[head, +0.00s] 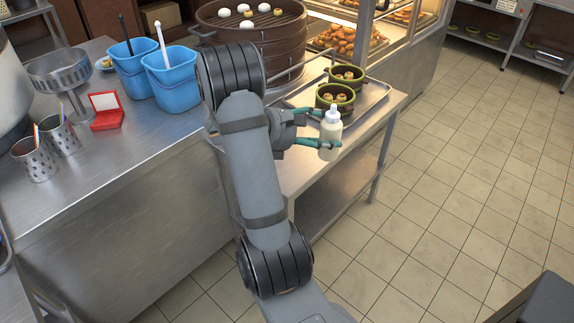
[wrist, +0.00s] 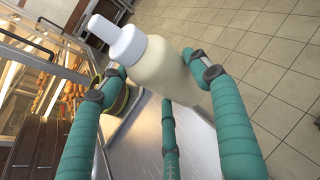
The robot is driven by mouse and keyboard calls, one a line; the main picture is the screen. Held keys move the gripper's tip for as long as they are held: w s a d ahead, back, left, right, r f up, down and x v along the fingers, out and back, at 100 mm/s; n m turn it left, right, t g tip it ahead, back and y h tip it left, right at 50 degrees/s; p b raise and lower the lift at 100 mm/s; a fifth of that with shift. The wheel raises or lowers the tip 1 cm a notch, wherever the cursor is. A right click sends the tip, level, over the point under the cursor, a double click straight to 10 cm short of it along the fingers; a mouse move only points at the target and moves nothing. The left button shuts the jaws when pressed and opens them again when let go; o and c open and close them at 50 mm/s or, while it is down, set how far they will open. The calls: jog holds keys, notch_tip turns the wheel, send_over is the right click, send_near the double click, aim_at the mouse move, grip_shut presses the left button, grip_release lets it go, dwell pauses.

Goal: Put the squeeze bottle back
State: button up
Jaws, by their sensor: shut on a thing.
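A cream squeeze bottle (head: 331,136) with a white cap is upright in the head view, in front of the dark bowls. My gripper (head: 318,130) is shut around its body, with teal fingers on either side. In the wrist view the bottle (wrist: 160,65) sits between my teal fingers (wrist: 163,78), and its cap points to the upper left. The bottle is over or near the front right edge of the steel side table (head: 296,182). I cannot tell whether its base touches the surface.
Two dark bowls with green rims (head: 334,99) stand on a metal tray (head: 372,98) behind the bottle. A large brown steamer (head: 283,50) and blue containers (head: 172,75) stand behind and left of my arm. Open tiled floor (head: 455,190) lies to the right.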

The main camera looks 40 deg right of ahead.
jog(key=shift+n+t, duration=0.6)
jog(key=shift+t, duration=0.1)
jog(key=w+f, duration=0.3)
jog(key=w, duration=0.1)
jog(key=w+a+f, duration=0.1)
jog(key=w+f, duration=0.2)
jog(key=w, duration=0.2)
jog(key=w+a+f, duration=0.1)
jog(key=w+f, duration=0.3)
jog(key=w, duration=0.1)
jog(key=shift+w+a+b, duration=0.15)
jog(key=shift+w+b, duration=0.1)
jog(key=shift+b, duration=0.15)
jog(key=o, duration=0.8)
jog(key=shift+s, duration=0.1)
jog(key=shift+r, duration=0.1)
